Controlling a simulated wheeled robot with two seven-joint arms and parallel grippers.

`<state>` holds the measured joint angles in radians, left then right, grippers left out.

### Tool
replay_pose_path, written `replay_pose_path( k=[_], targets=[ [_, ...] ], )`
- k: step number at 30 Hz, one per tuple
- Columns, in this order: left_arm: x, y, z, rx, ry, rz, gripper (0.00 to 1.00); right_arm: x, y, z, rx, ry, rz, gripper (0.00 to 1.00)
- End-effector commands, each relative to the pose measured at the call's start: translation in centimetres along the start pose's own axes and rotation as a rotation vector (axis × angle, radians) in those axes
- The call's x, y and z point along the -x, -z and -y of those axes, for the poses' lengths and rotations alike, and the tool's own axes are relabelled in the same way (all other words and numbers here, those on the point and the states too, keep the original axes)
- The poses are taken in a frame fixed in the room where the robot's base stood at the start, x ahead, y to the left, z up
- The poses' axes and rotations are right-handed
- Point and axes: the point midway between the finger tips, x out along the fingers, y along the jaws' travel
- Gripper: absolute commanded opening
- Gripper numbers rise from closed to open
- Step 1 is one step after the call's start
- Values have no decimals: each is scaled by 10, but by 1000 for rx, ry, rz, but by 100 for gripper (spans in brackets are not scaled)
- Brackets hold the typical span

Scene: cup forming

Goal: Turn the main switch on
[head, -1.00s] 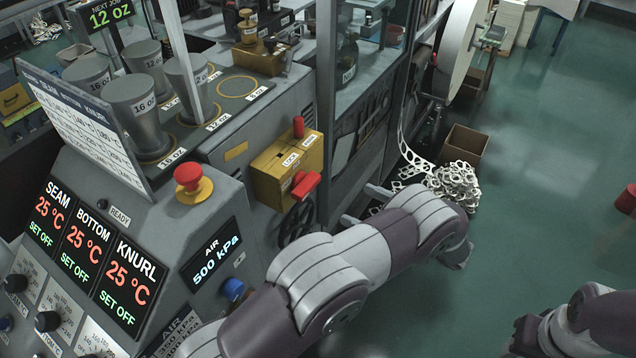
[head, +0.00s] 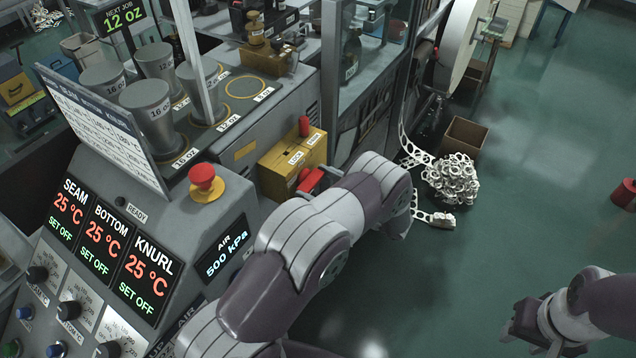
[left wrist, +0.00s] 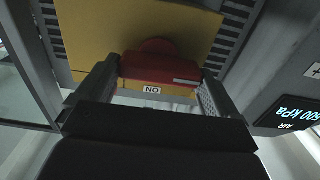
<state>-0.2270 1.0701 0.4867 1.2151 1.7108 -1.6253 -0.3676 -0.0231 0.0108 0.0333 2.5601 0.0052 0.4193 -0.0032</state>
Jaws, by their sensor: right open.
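The main switch is a yellow box (head: 291,165) on the machine's side, with a red handle (head: 311,181) low on its front and a red lever on top. In the left wrist view the red handle (left wrist: 160,68), with a white ON label upside down, lies between the fingers of my left gripper (left wrist: 158,85). The fingers are at both ends of the handle; whether they press on it I cannot tell. In the head view my forearm hides most of that gripper. My right gripper (head: 527,330) is open and empty above the floor, far from the switch.
A red emergency button on a yellow base (head: 206,184) and an air display (head: 225,246) reading 500 kPa are left of my left arm. The heater displays read SET OFF. A glass guard stands behind the switch. A cardboard box (head: 465,136) and white scrap (head: 452,180) lie on the floor.

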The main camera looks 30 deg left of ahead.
Motion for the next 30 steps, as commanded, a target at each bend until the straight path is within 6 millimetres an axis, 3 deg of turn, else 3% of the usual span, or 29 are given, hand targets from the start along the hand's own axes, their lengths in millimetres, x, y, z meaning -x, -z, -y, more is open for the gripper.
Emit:
replay_pose_path(
  k=[14, 30],
  targets=[
    [0, 1, -2, -43, -2, -1, 61, -3, 0, 0, 0, 0, 0, 43],
    [0, 2, -5, -474, -1, -3, 61, -21, -2, 0, 0, 0, 0, 43]
  ],
)
